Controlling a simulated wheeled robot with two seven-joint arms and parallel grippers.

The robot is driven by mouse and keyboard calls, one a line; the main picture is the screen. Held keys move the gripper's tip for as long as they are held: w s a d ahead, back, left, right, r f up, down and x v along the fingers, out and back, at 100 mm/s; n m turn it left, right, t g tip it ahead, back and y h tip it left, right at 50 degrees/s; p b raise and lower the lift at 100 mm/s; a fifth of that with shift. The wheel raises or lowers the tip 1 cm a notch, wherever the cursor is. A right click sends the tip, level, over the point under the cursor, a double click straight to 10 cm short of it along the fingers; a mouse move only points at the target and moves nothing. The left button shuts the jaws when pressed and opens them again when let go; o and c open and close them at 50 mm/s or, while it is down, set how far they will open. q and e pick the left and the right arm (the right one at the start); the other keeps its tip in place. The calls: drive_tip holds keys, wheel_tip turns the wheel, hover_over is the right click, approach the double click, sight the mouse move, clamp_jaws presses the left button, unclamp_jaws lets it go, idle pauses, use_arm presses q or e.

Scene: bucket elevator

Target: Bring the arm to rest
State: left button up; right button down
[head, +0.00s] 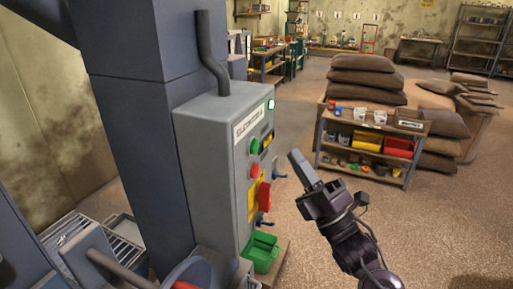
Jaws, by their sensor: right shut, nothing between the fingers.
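My right gripper (296,157) is shut and empty. Its arm comes in from the lower right, and its fingers point up and to the left. In the picture it is to the right of a grey control cabinet (212,150), with a gap between the fingertips and the panel face. The panel has a green button (255,146), a red button (255,171) and a red handle (264,195) on a yellow plate. A pale round lamp (271,104) is near its top. My left gripper is not in view.
A tall blue-grey column (135,120) stands behind the cabinet. A green bin (262,252) is below the panel. A low shelf cart (322,145) with small bins stands to the right, by stacked sacks (365,80). Open floor (460,220) lies at the right.

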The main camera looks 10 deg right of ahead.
idle(0.5)
drive_tip(key=w+d+f+m+g+h, duration=0.1)
drive_tip(key=w+d+f+m+h, duration=0.15)
drive_tip(key=f, duration=0.65)
drive_tip(key=w+d+f+m+g+h, duration=0.1)
drive_tip(key=w+d+f+m+h, duration=0.2)
drive_tip(key=f, duration=0.5)
drive_tip(key=w+d+f+m+g+h, duration=0.15)
drive_tip(key=f+m+h, duration=0.3)
drive_tip(key=f, duration=0.45)
drive_tip(key=s+d+f+m+g+h, duration=0.1)
drive_tip(key=s+f+m+g+h, duration=0.15)
drive_tip(key=f, duration=0.95)
drive_tip(key=s+d+f+m+g+h, duration=0.1)
drive_tip(key=s+d+f+m+g, duration=0.2)
drive_tip(key=f, duration=0.9)
drive_tip(key=s+a+f+m+g, duration=0.2)
drive_tip(key=s+f+m+g, duration=0.3)
drive_tip(key=s+f, duration=1.3)
drive_tip(key=s+a+f+m+g, duration=0.1)
drive_tip(key=s+f, duration=0.5)
drive_tip(key=s, duration=0.6)
drive_tip(key=s+a+f+m+g, duration=0.1)
drive_tip(key=s+f+m+g, duration=0.2)
drive_tip(key=s, duration=0.9)
wheel_tip(320, 180, down, 3)
drive_tip(key=g, duration=0.3)
drive_tip(key=shift+a+h, duration=0.25)
drive_tip(key=shift+h, duration=0.1)
